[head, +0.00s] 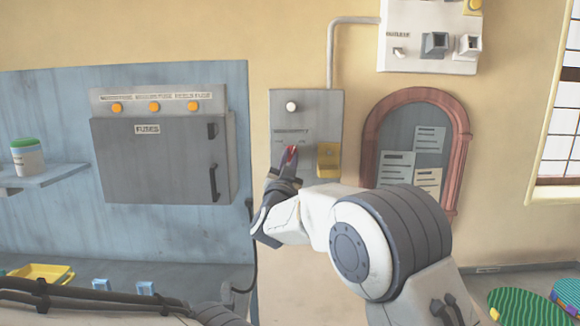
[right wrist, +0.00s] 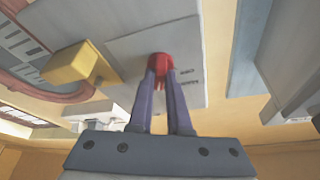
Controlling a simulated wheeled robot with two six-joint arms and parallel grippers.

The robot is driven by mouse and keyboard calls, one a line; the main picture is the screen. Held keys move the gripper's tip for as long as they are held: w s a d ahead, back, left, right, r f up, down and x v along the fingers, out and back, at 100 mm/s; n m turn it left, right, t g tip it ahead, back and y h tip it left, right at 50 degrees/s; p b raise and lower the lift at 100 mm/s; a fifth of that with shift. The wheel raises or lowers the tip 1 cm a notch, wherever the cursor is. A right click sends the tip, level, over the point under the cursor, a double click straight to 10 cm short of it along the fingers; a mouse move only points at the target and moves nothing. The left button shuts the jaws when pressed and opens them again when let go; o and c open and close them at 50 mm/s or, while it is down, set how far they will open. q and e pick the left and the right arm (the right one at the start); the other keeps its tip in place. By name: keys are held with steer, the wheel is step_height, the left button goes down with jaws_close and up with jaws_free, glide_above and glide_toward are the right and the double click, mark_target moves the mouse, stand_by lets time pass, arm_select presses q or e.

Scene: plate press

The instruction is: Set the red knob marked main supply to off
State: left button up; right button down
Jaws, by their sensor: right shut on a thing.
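The red knob (head: 291,150) sits on the front of a grey supply box (head: 306,104) on the wall, mostly hidden behind my right gripper in the head view. In the right wrist view the red knob (right wrist: 160,63) shows clearly between the fingertips. My right gripper (head: 288,160) is shut on the knob; both fingers (right wrist: 160,78) touch its sides. Which setting the knob points to I cannot tell. My left gripper is not in view.
A yellow block-like part (head: 328,157) is on the same box, right of the knob. A white button or lamp (head: 291,106) is above. A grey fuse cabinet (head: 160,155) hangs left, an arched notice board (head: 417,150) right. A white panel (head: 430,50) is at upper right.

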steer(key=n+y+b, duration=0.1)
steer(key=n+y, duration=0.1)
steer(key=n, duration=0.3)
steer(key=n+y+b, duration=0.2)
steer(key=n+y, duration=0.1)
steer(key=n, duration=0.2)
steer(key=d+n+y+b, duration=0.1)
steer(key=n+y+b, duration=0.1)
steer(key=n, duration=0.3)
steer(key=shift+n+g+y, duration=0.3)
steer(key=shift+n+y, duration=0.1)
steer(key=shift+y, duration=0.1)
steer(key=shift+n+g+y+b, duration=0.35)
steer(key=shift+n+g+y, duration=0.2)
steer(key=shift+n, duration=1.25)
steer(key=shift+y, duration=0.25)
steer(key=c, duration=0.9)
jaws_free()
steer(key=shift+o, duration=0.2)
